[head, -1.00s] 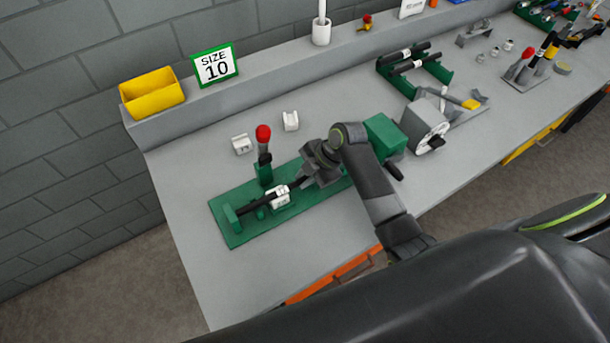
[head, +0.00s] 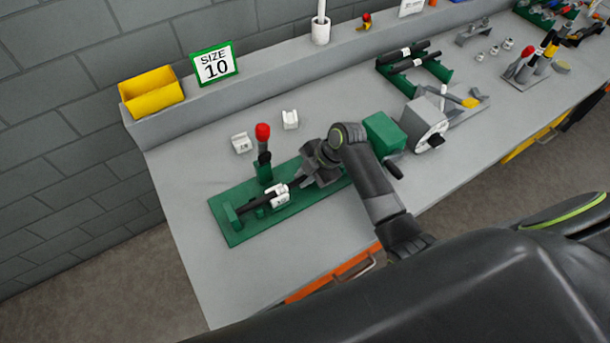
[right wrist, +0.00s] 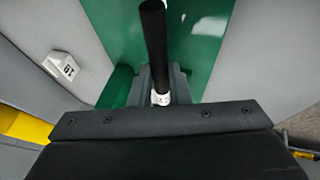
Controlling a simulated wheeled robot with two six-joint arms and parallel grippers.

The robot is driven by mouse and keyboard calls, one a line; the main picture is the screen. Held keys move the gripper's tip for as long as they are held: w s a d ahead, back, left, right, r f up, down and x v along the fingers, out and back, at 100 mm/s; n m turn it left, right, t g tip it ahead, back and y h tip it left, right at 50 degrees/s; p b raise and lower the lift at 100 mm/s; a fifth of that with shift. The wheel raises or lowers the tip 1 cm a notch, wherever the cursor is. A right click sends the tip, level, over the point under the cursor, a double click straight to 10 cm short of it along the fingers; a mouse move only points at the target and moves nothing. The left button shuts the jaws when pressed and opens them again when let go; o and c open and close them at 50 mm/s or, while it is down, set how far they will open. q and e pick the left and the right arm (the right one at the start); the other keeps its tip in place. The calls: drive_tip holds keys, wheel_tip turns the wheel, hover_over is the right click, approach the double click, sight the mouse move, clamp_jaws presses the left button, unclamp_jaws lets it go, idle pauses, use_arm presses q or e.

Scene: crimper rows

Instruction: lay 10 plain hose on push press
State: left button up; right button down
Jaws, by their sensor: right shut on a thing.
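The push press is a long green base plate (head: 240,236) with green supports and a red-knobbed lever (head: 263,132) on its far side. My right gripper (head: 306,176) is shut on a black hose (head: 250,206) over this plate. The hose runs lengthwise along the plate toward the end support, and a white piece (head: 281,198) sits beside or under it. I cannot tell whether the hose touches the supports. In the right wrist view the hose (right wrist: 154,45) extends from the fingers, with a white label at the grip. My left gripper is not in view.
Two white blocks (head: 241,143) lie behind the press. A "SIZE 10" sign (head: 215,64) and yellow bin (head: 151,92) stand on the back ledge. A green rack (head: 438,72) with dark hoses and a grey crank machine (head: 427,122) are to the right. The left bench end is clear.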

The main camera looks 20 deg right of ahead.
drive_tip(key=c, duration=1.3)
unclamp_jaws()
drive_tip(key=shift+f, duration=0.25)
drive_tip(key=shift+r, duration=0.15)
drive_tip(key=b+v, duration=0.1)
drive_tip(key=v, duration=1.6)
drive_tip(key=shift+d+r+b, duration=0.1)
drive_tip(key=shift+b, duration=0.3)
